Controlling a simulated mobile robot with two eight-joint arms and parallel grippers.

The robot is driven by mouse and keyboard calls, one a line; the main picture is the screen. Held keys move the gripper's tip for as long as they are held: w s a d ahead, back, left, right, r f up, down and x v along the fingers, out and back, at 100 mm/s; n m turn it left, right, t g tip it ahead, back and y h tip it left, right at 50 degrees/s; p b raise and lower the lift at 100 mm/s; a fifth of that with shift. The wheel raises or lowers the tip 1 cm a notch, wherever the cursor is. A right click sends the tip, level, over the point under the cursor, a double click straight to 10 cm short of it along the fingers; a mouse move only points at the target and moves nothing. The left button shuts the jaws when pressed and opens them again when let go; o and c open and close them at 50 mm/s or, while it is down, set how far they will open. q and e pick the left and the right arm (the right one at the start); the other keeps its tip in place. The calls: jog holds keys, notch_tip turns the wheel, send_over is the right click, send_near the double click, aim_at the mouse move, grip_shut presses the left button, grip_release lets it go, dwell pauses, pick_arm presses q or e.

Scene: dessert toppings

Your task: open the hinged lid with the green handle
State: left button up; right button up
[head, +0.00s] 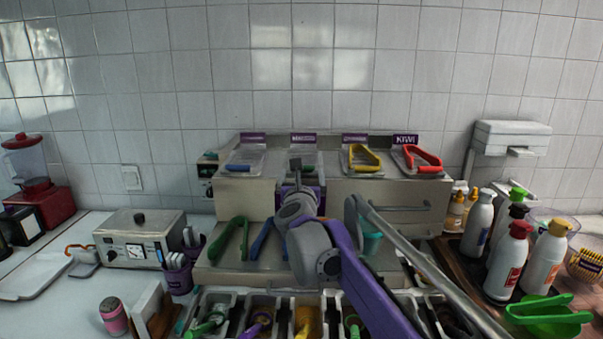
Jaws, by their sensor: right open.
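The lid with the green handle (309,168) is the second from the left in the row of hinged lids on the steel topping unit. It looks shut. My right gripper (296,165) is open, right in front of this lid, and covers much of it and part of the handle. I cannot tell whether its fingers touch the handle. My left gripper is not in view.
Lids with blue (238,168), yellow (365,158) and red (423,158) handles flank it. Green tongs (229,241) lie on the steel shelf below. Topping bins fill the front.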

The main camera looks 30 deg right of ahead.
jog(key=shift+x, duration=0.85)
jog(key=shift+c, duration=0.3)
